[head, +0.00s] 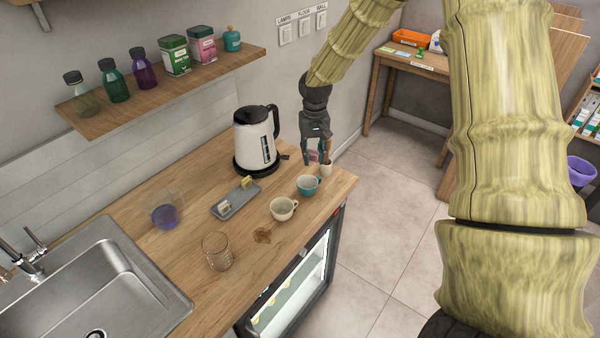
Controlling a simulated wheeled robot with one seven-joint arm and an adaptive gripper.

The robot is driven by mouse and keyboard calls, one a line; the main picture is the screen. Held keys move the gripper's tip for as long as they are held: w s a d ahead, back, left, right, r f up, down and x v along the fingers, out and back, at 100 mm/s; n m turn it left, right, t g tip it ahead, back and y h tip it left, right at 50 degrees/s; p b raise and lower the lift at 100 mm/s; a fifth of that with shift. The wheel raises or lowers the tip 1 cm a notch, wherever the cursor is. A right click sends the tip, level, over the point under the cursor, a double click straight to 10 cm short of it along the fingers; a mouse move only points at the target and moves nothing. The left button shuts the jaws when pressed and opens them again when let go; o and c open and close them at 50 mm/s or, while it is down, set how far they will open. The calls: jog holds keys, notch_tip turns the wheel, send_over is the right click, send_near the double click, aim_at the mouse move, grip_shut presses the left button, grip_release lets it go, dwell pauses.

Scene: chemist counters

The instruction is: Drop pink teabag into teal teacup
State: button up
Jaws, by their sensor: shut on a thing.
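The teal teacup (308,186) stands upright on the wooden counter near its right front edge. My gripper (316,160) points down just above and slightly behind the cup, apart from it. It is shut on a small pink thing, the pink teabag (314,155), which is mostly hidden between the dark fingers. From this view I cannot tell whether the teabag is exactly over the cup's opening.
A small beige pot (326,170) stands close behind the teal cup. A cream cup (283,208), a glass beaker (217,251), a grey tray (236,200) with small items and a white kettle (256,138) share the counter (190,275). A brown stain lies near the cream cup.

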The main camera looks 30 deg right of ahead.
jog(key=shift+w+d+f+b, duration=0.25)
jog(key=shift+f+b, duration=0.15)
jog(key=shift+b, duration=0.3)
notch_tip(320, 180, down, 4)
jog(key=b, duration=0.3)
jog(key=shift+f, duration=0.2)
jog(key=o, duration=0.7)
